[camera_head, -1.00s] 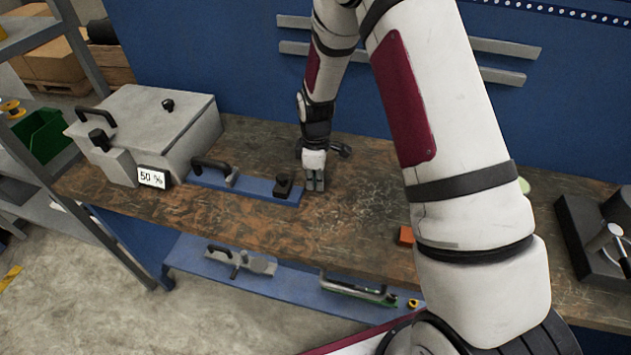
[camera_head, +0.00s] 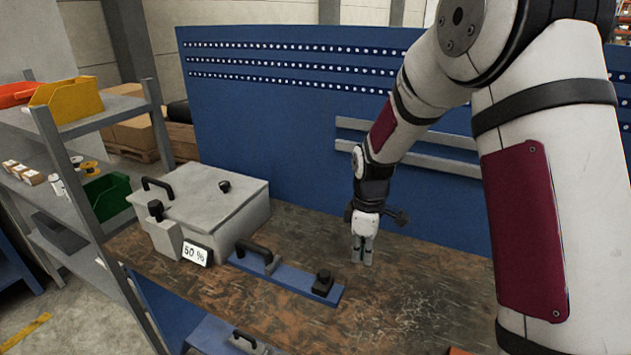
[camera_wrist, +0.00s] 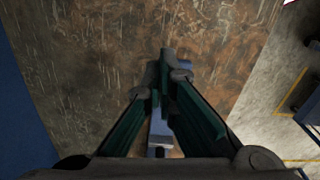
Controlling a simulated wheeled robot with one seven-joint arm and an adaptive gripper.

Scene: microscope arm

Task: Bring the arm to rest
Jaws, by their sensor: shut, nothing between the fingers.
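My gripper (camera_head: 361,251) hangs pointing down above the brown worktop (camera_head: 290,225), to the right of the blue rail with black handles (camera_head: 285,274). Its fingers are together with nothing between them. In the wrist view my gripper (camera_wrist: 167,72) shows its closed fingers over bare, scratched worktop (camera_wrist: 110,40). My arm crosses the right side of the head view and hides the worktop there.
A grey box (camera_head: 205,200) with a black handle and a "50 %" sign (camera_head: 195,250) stands at the worktop's left. A blue perforated panel (camera_head: 290,120) rises behind. A shelf rack (camera_head: 75,185) stands at the far left.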

